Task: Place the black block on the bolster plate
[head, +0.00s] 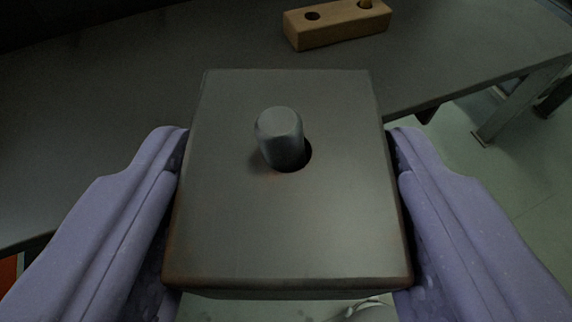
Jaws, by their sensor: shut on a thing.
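The black block (290,225), a dark grey box with a flat top, fills the middle of the head view. My gripper (291,215) is shut on it, with one purple finger against the left side and one against the right. A rounded grey pin (280,136) stands up out of a round dark hole in the top of the block and leans a little to the left. The underside of the block is hidden. I cannot make out the bolster plate in this view.
A dark grey table (110,130) spreads behind and to the left, its edge running past the block. A wooden block (337,24) with a hole and a brass-coloured peg lies on it at the back. Pale floor and metal legs (505,105) show on the right.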

